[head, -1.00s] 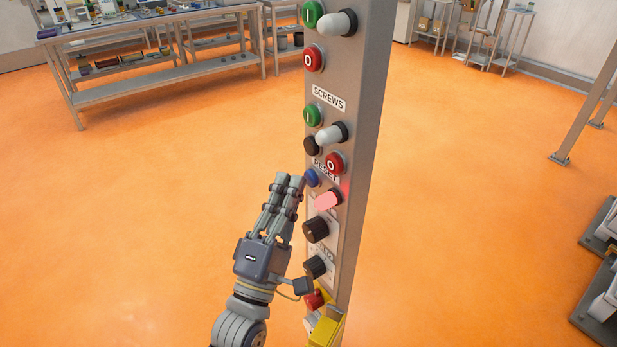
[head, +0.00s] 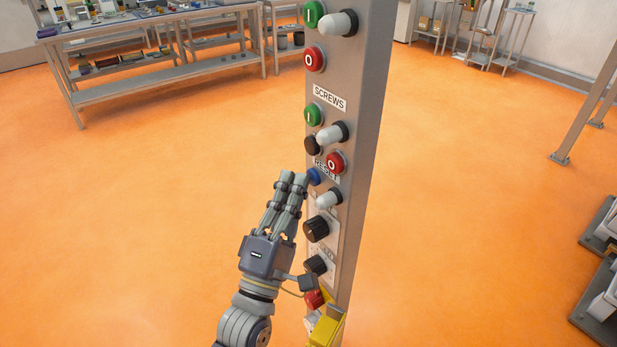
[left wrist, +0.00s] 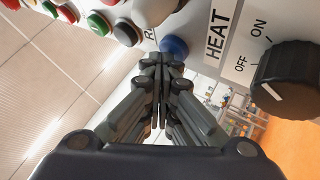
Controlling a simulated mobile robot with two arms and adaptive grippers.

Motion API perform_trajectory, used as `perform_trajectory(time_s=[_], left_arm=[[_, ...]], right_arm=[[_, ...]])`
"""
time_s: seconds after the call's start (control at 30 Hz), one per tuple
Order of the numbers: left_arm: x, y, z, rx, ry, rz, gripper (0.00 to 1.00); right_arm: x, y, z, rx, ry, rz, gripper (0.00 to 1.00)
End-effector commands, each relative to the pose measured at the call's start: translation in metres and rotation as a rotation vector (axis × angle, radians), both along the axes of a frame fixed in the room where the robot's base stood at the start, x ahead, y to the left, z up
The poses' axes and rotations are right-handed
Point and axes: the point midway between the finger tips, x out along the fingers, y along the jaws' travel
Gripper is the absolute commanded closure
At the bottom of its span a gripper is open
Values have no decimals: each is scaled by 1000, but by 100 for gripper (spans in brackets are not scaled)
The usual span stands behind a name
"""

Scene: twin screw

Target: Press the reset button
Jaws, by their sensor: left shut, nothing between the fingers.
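The blue reset button (head: 314,176) sits on the grey control column below the RESET label (head: 326,171). My left gripper (head: 292,178) is shut and empty, with its fingertips just left of the blue button in the head view. In the left wrist view the blue button (left wrist: 174,46) shows just beyond the closed fingertips (left wrist: 162,60); I cannot tell whether they touch it. The lamp (head: 328,200) below the button is white and unlit. My right gripper is not in view.
The grey column (head: 362,130) carries green buttons, red buttons (head: 336,162), a black button and black knobs (head: 316,229) close around the blue button. A yellow-housed red switch (head: 327,325) sits low. Orange floor is free around; a workbench (head: 170,80) stands at the back left.

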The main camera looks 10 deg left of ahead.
Motion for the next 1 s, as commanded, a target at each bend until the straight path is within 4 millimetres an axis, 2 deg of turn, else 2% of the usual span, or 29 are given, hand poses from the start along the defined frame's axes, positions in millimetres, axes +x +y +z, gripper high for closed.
perform_trajectory(time_s=[0.4, 1.0], left_arm=[[1, -1, 0, 1, 0, -1, 100], [-12, 12, 0, 0, -1, 0, 100]], right_arm=[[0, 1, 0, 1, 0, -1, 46], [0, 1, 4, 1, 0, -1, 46]])
